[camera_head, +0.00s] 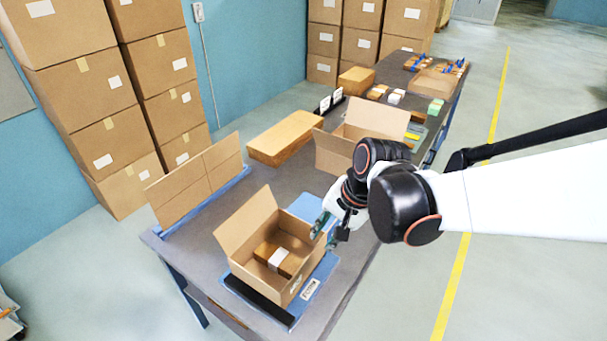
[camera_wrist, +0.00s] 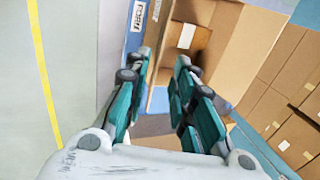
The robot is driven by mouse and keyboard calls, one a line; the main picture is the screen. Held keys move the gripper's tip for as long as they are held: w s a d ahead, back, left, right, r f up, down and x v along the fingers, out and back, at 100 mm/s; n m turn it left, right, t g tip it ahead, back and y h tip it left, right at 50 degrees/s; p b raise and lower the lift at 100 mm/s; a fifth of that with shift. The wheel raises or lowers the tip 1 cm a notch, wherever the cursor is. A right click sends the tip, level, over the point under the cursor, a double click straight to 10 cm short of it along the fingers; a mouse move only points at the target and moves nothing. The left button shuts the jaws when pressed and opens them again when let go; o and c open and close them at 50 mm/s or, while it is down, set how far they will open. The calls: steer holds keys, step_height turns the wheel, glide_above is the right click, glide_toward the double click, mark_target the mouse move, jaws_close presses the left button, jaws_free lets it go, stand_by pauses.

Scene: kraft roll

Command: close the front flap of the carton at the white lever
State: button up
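The nearer open carton (camera_head: 300,285) stands on a blue mat at the table's near end. A tall flap (camera_head: 246,220) stands up on its left rear side. Inside lies a small brown box with a white band (camera_head: 278,258). My gripper (camera_head: 331,229) is at the carton's right rear corner, its teal fingers apart and nothing visibly held. In the wrist view the open gripper (camera_wrist: 162,62) points at the carton (camera_wrist: 203,42), whose edge shows between and beyond the fingertips; contact is unclear. I cannot make out a white lever; my arm may hide it.
A black bar (camera_head: 256,303) lies along the carton's near left side. A second open carton (camera_head: 335,155) stands behind my gripper. A long closed box (camera_head: 284,138) and an upright cardboard panel (camera_head: 195,181) lie to the left. The floor right of the table is clear.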

steer(key=b+x, duration=0.4)
steer(key=x, duration=0.8)
steer(key=shift+a+f, duration=0.1)
steer(key=shift+f, duration=0.25)
jaws_close()
